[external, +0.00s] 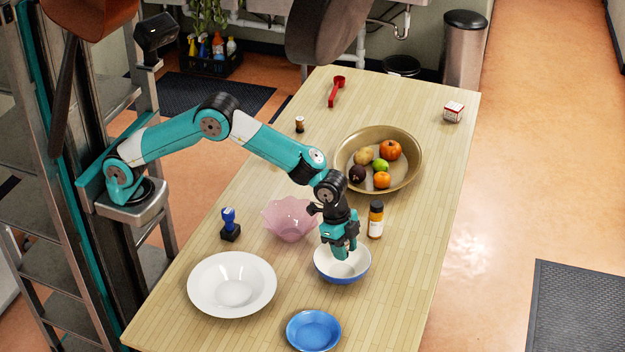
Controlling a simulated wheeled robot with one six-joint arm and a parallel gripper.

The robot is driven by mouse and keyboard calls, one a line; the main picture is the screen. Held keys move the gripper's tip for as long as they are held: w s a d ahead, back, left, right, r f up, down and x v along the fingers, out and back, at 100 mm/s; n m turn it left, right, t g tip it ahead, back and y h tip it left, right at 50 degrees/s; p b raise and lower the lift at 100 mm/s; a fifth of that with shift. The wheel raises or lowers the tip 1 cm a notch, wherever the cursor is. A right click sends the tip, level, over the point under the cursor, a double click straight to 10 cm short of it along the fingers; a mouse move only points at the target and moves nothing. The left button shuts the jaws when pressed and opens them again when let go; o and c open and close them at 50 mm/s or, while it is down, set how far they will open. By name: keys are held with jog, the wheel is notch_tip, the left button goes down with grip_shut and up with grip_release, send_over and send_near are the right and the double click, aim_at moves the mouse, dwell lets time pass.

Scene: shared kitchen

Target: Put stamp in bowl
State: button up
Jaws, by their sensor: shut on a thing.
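The stamp (230,225), with a blue handle and a black base, stands upright on the table, left of the pink bowl. The pink bowl (289,220) has a wavy rim. A bowl that is white inside and blue outside (353,272) stands to its lower right. My gripper (342,254) points down at this blue-and-white bowl, well to the right of the stamp. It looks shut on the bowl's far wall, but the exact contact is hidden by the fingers.
A white dish (205,285) and a small blue plate (313,331) are at the near end. A tan fruit bowl (407,182), a red scoop (336,91) and a small box (453,112) lie farther back. The right side has free room.

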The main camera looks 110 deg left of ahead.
aim_at(343, 274)
jog(key=shift+f+p, duration=0.55)
jog(key=shift+f, duration=2.65)
jog(key=shift+f, duration=0.1)
jog(key=o, duration=0.9)
jog(key=shift+o, duration=0.2)
jog(key=shift+r, duration=0.25)
jog(key=s+a+r+n+y+b, duration=0.1)
jog(key=s+a+r, duration=0.1)
jog(key=s+r, duration=0.45)
jog(key=s+a+r+n+b, duration=0.1)
jog(key=s+a+r, duration=0.25)
jog(key=r, duration=0.65)
jog(key=s+a+r+n+g+y, duration=0.1)
jog(key=s+a+n, duration=0.1)
jog(key=s, duration=0.9)
jog(key=s+a+r+n+g+y, duration=0.1)
jog(key=s+n, duration=0.3)
jog(key=s, duration=0.8)
jog(key=s+a+r+n+y, duration=0.1)
jog(key=s+a+n+y, duration=0.1)
jog(key=s, duration=0.9)
jog(key=shift+s+a+n+g, duration=0.3)
jog(key=shift+a+n+g, duration=0.1)
jog(key=shift+a, duration=0.5)
